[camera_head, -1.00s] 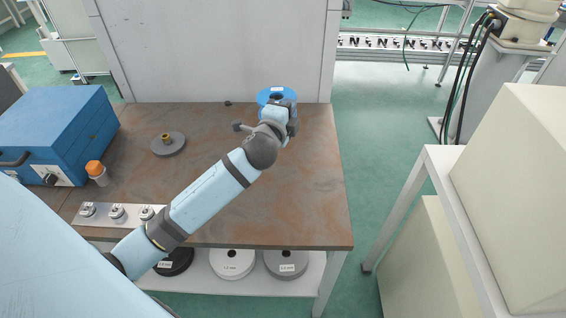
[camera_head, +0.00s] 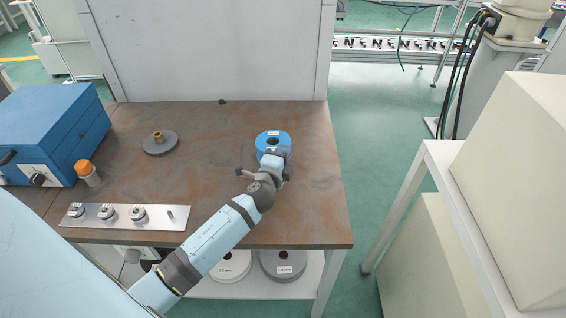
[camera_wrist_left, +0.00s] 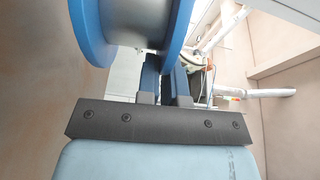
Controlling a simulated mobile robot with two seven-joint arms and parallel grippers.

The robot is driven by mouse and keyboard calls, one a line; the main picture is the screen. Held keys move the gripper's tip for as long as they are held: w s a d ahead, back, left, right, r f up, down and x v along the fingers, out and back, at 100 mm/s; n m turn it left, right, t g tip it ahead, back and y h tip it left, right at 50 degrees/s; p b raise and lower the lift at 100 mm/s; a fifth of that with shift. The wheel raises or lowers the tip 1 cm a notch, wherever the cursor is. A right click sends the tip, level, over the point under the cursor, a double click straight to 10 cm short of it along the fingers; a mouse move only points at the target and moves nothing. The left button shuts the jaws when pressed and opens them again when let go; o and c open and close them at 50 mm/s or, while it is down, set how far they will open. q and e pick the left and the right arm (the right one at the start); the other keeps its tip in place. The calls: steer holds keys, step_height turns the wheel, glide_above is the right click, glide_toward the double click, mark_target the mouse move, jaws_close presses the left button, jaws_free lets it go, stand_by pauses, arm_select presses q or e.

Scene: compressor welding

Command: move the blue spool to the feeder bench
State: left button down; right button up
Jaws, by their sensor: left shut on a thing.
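The blue spool (camera_head: 273,138), with a pale label on its far rim and a dark centre hole, is at the right part of the brown table in the head view. My left gripper (camera_head: 274,158) is at its near side and shut on it. In the left wrist view the blue spool (camera_wrist_left: 95,32) fills the upper left, with its pale grey core between blue flanges. There the left gripper's fingers (camera_wrist_left: 165,84) reach up to the spool's flange; their exact contact is partly hidden. My right gripper is not in view. I cannot identify the feeder bench for certain.
The brown table (camera_head: 310,205) also holds a grey disc with a brass hub (camera_head: 160,143), a blue box (camera_head: 50,125), an orange-capped bottle (camera_head: 87,172) and a metal strip with knobs (camera_head: 125,215). More spools (camera_head: 283,265) lie on the shelf below. A white-framed stand (camera_head: 440,165) is at right.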

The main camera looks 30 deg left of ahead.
arm_select(q)
step_height(320, 180, down, 3)
steer(key=shift+r+b, duration=0.1)
steer(key=shift+b, duration=0.35)
steer(key=c, duration=1.3)
jaws_free()
steer(key=shift+o, duration=0.2)
steer(key=s, duration=0.3)
steer(key=s+d+b, duration=0.1)
steer(key=s, duration=0.3)
steer(key=s+d, duration=0.1)
steer(key=s, duration=0.2)
steer(key=shift+s+d, duration=0.1)
steer(key=shift+s, duration=0.3)
steer(key=shift+s+d+b, duration=0.1)
steer(key=shift+s+b, duration=0.2)
steer(key=shift+s, duration=0.2)
